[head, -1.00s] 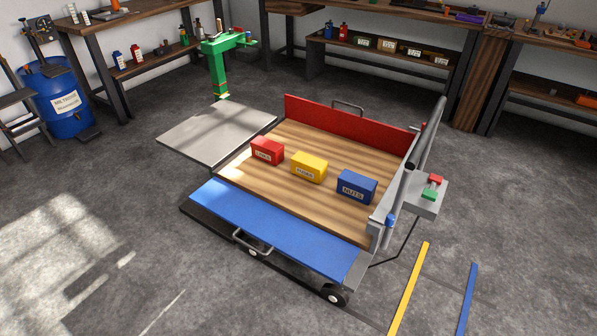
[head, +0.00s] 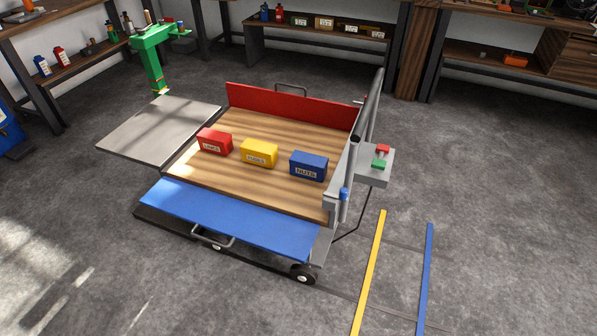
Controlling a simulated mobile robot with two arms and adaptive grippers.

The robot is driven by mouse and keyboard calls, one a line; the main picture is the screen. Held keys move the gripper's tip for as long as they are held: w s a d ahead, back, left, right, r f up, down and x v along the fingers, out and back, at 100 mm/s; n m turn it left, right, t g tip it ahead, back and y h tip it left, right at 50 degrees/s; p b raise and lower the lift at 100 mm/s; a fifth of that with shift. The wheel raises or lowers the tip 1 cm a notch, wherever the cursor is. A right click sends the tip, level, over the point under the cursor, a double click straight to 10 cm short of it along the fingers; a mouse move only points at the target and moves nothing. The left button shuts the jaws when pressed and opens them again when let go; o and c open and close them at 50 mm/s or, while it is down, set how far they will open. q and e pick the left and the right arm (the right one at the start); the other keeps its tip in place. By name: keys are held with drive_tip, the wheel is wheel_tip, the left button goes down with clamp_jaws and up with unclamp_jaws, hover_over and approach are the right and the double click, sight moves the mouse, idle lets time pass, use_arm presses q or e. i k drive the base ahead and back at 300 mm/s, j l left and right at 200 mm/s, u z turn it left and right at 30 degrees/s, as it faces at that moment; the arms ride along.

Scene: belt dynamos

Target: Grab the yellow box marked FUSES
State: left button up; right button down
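The yellow box (head: 259,153) with a white label sits upright on the wooden bed of a wheeled cart (head: 215,178). Its label is small but appears to read FUSES. It stands between a red box (head: 215,142) on its left and a blue box (head: 309,166) marked NUTS on its right, with gaps between them. Neither of my grippers is in view, and nothing touches the yellow box.
The cart has a red panel (head: 290,109) at the back, a lowered blue panel (head: 230,218) in front, a grey flap (head: 160,132) at left and grey rails (head: 366,112) at right. Yellow (head: 370,272) and blue (head: 425,278) floor strips lie right of it. Floor in front is clear.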

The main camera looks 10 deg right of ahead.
sight(255, 152)
drive_tip(key=j+z, duration=0.15)
drive_tip(key=z, duration=0.25)
drive_tip(key=i+j+z, duration=0.1)
drive_tip(key=j+z, duration=0.15)
drive_tip(key=z, duration=0.2)
drive_tip(key=j+z, duration=0.2)
drive_tip(key=z, duration=0.2)
drive_tip(key=j+z, duration=0.15)
drive_tip(key=j, duration=0.3)
drive_tip(key=k+j+z, duration=0.15)
drive_tip(key=j, duration=0.3)
drive_tip(key=j+z, duration=0.15)
drive_tip(key=j, duration=0.3)
drive_tip(key=k+j+z, duration=0.15)
drive_tip(key=j, duration=0.3)
drive_tip(key=k+j+z, duration=0.1)
drive_tip(key=j, duration=0.35)
drive_tip(key=k+j+z, duration=0.15)
drive_tip(key=j, duration=0.25)
